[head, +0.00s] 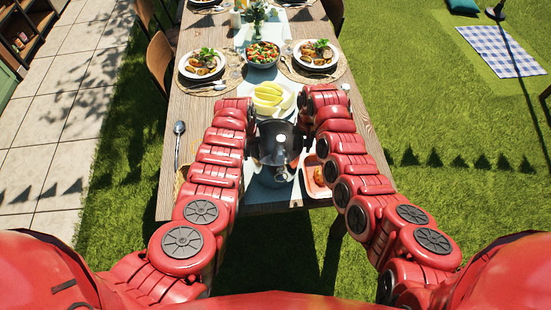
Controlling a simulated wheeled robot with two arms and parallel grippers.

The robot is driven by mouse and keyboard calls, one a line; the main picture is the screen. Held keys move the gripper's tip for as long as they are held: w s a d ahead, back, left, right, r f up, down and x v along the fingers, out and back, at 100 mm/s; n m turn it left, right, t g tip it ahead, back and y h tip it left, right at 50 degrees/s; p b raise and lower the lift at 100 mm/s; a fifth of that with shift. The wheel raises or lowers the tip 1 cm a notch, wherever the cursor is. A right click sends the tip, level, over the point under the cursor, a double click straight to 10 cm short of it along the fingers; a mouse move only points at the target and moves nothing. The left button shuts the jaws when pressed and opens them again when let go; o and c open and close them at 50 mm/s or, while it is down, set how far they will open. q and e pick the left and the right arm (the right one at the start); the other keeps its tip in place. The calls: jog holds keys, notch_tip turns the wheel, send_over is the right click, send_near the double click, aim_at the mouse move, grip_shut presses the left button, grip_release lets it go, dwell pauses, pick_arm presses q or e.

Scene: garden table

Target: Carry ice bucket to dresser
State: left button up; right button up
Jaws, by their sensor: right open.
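The ice bucket (274,150), dark and shiny, stands near the front edge of the wooden table, between my two arms. My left gripper (254,148) is at its left side and my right gripper (303,141) is at its right side. The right gripper is open. The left jaws are small and dark against the bucket, so I cannot tell their state or whether they touch it. A wooden shelf unit with a green side (22,38), possibly the dresser, is cut off at the upper left.
Close behind the bucket is a bowl of yellow fruit (268,98). An orange tray (317,178) lies at its right. Plates of food (203,65) and a salad bowl (262,54) stand farther back. Chairs (160,62) line the left side. Paving (65,120) lies left, grass right.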

pick_arm(q)
grip_shut()
pick_arm(e)
grip_shut()
pick_arm(q)
jog(key=shift+d+r, duration=0.1)
pick_arm(e)
jog(key=shift+a, duration=0.15)
dwell(0.9)
